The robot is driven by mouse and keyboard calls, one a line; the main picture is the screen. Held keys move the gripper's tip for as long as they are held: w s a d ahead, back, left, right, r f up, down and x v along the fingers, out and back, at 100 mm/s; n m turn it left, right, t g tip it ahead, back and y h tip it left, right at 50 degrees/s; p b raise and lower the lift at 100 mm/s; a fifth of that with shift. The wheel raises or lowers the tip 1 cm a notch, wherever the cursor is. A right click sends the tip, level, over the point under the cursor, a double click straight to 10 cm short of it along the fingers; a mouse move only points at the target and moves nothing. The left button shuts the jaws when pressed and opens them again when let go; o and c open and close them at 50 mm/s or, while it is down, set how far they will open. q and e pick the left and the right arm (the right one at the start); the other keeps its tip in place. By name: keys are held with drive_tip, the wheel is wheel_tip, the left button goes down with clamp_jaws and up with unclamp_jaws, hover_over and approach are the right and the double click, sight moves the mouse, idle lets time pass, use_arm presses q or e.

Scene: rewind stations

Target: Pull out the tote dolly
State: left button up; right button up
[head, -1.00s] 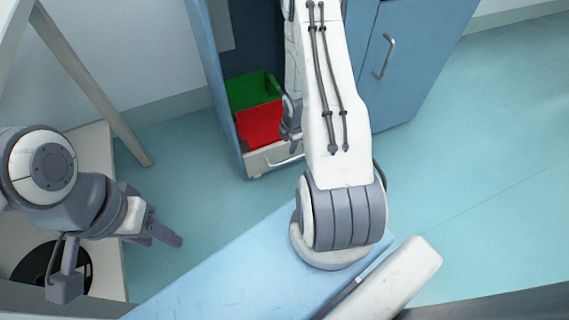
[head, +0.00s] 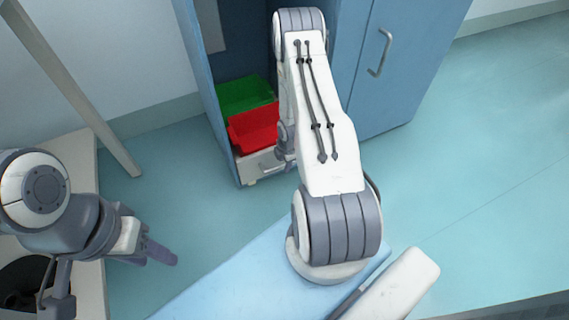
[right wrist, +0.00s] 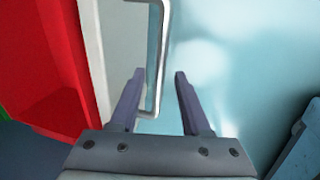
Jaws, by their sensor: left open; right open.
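The tote dolly (head: 252,171) is a low white base with a grey bar handle (head: 268,165) on its front, standing at the bottom of the open blue cabinet. It carries a red tote (head: 250,128) and a green tote (head: 243,94). My right gripper (right wrist: 159,73) is open at the handle. In the right wrist view the handle bar (right wrist: 158,50) runs between its two fingers; I cannot tell whether they touch it. In the head view my right arm hides most of that gripper. My left gripper (head: 160,256) is open and empty, away from the dolly at lower left.
The blue cabinet's closed door (head: 400,60) with a grey handle stands right of the open bay, and its side wall is close left of the totes. A pale table (head: 85,165) stands at left. The teal floor (head: 470,170) is clear to the right.

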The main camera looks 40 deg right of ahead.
drive_tip(key=shift+c, duration=0.4)
clamp_jaws()
idle(1.0)
